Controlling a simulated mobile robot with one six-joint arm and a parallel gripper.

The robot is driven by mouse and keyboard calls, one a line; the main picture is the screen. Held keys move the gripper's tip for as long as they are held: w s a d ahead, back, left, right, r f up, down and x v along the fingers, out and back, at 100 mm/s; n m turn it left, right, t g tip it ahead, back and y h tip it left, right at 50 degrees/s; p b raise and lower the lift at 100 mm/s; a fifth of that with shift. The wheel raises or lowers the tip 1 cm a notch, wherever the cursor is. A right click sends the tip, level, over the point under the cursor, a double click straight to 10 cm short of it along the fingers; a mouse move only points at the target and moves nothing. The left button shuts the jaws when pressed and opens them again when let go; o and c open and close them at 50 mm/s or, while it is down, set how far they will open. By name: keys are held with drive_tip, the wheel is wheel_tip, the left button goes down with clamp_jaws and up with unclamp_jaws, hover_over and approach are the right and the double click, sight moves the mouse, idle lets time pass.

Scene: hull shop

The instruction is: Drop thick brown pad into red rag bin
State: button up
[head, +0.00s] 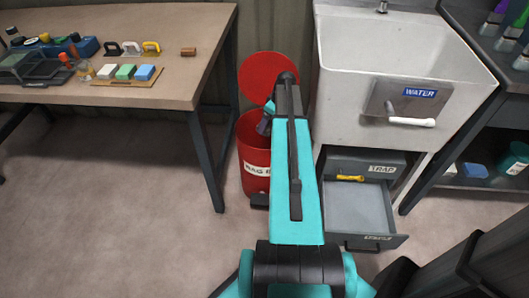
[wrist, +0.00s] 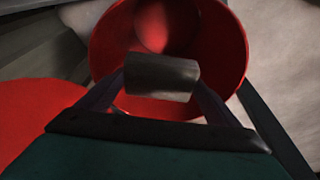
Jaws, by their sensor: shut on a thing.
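The red rag bin (head: 254,182) stands on the floor between the bench and the sink, with its round red lid (head: 267,76) raised at the back. In the wrist view the bin's open mouth and red inside (wrist: 105,45) fill the upper middle. My gripper (wrist: 162,84) is shut on a thick, dull grey-brown pad (wrist: 163,68). The pad shows over the open mouth, between the two fingers; its height above the rim is hard to tell. In the head view my arm covers part of the bin and hides the pad.
A bench (head: 150,93) at left carries several coloured blocks, tools and a small brown block (head: 188,51). At right is a white sink (head: 350,110) with a drawer (head: 360,205) pulled out below, holding a yellow item (head: 350,178). Floor at front left is clear.

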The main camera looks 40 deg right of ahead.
drive_tip(key=shift+f, duration=0.1)
drive_tip(key=o, duration=1)
drive_tip(key=shift+p+v, duration=0.45)
drive_tip(key=shift+v, duration=3.35)
drive_tip(key=shift+w+a, duration=0.1)
drive_tip(key=shift+a, duration=0.05)
